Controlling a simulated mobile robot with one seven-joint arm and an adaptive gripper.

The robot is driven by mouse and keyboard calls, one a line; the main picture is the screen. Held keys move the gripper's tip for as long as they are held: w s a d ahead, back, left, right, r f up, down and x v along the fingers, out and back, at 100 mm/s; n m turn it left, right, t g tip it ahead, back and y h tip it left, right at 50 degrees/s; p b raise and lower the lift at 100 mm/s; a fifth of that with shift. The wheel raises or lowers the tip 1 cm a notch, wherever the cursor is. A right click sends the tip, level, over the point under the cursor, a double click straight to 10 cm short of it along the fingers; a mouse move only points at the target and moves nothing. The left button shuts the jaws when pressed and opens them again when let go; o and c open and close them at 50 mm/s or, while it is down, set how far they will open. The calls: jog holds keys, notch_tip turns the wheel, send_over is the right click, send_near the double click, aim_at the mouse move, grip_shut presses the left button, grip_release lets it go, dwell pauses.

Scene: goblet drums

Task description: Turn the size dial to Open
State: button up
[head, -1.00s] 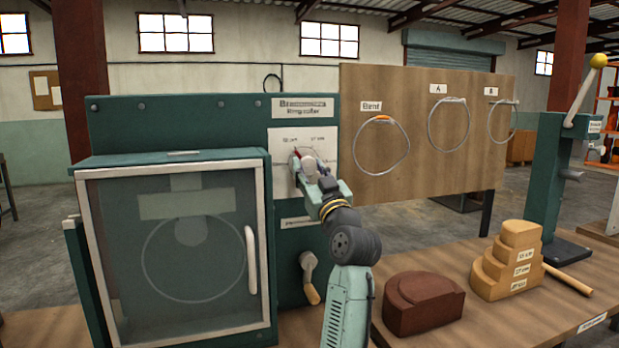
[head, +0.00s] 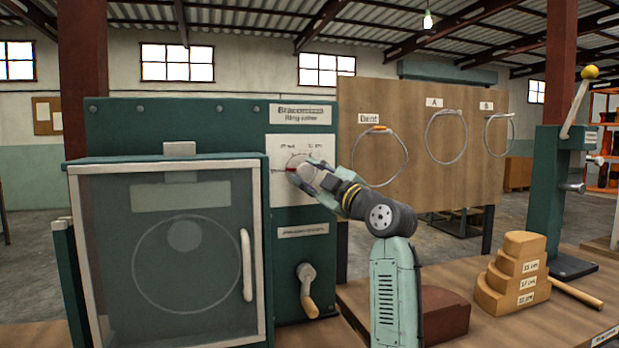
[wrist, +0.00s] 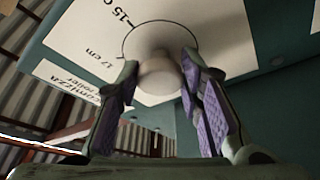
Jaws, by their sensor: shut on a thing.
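The size dial (head: 291,169) is on a white plate (head: 283,146) on the green ring roller. Its red pointer lies nearly level and points left, towards a small label that I cannot read. My gripper (head: 306,173) is at the dial and covers its right part. In the wrist view, the pale round knob (wrist: 158,82) sits between the two purple-padded fingers of my gripper (wrist: 160,70), which are shut on it. Labels "15 c" and "17 cm" show on the plate there.
A glazed door with a white handle (head: 247,265) is left of the dial, and a crank (head: 307,290) hangs below it. A wooden board (head: 420,150) with several hung rings stands to the right. A stepped wooden block (head: 512,275) and a lever press (head: 555,190) stand further right.

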jog(key=shift+n+g, duration=0.3)
jog(key=shift+n, duration=0.3)
jog(key=o, duration=1.2)
jog(key=v, duration=1.2)
jog(key=shift+d+f, duration=0.1)
